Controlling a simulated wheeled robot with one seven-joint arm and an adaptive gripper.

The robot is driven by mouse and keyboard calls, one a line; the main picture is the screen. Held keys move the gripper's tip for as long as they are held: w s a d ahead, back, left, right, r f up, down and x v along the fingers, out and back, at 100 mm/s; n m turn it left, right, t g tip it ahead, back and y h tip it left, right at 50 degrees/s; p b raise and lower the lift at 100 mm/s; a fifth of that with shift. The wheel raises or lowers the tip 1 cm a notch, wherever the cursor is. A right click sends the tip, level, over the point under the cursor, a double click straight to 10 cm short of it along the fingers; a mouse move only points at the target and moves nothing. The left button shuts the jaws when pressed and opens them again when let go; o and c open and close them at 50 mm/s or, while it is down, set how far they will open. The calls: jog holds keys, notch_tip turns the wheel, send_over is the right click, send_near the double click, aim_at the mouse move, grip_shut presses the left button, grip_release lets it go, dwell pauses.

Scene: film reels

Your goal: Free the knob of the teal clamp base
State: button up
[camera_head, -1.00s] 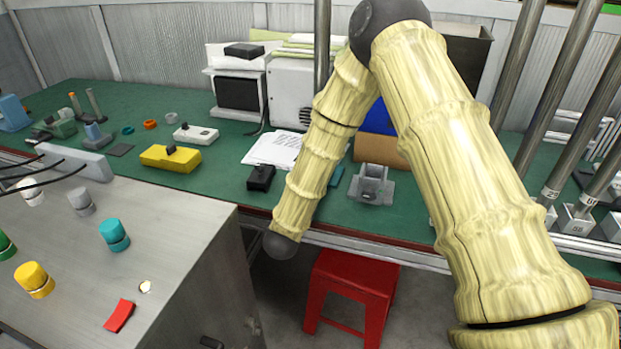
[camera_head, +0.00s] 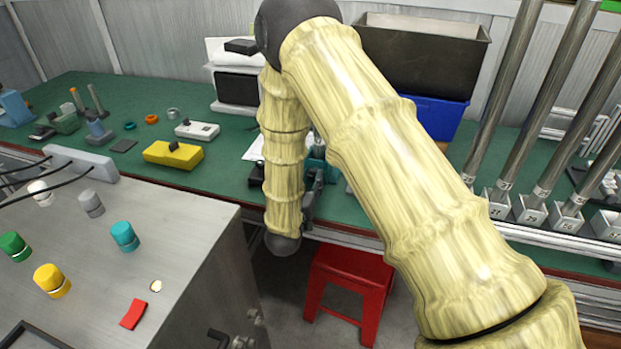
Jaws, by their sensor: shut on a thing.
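The teal clamp base (camera_head: 317,162) is on the green bench, just right of my forearm, which hides much of it. Only some teal and grey parts of it show, and I cannot make out its knob. My gripper (camera_head: 312,178) shows as a narrow dark strip between my forearm and upper arm. It reaches up from the wrist to the clamp base and is shut on a part of it. The fingertips are small and mostly hidden, so I cannot tell which part they hold.
A grey console with a teal knob (camera_head: 124,236) and a yellow knob (camera_head: 51,280) stands at front left. A yellow block (camera_head: 172,154) lies on the bench (camera_head: 215,172). Metal posts (camera_head: 555,110) rise at right. A red stool (camera_head: 350,278) stands below the bench edge.

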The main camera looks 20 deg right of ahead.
jog(key=shift+s+f+n, duration=0.1)
jog(key=shift+n, duration=0.5)
jog(key=o, duration=1)
jog(key=shift+o, duration=0.2)
jog(key=v, duration=1.2)
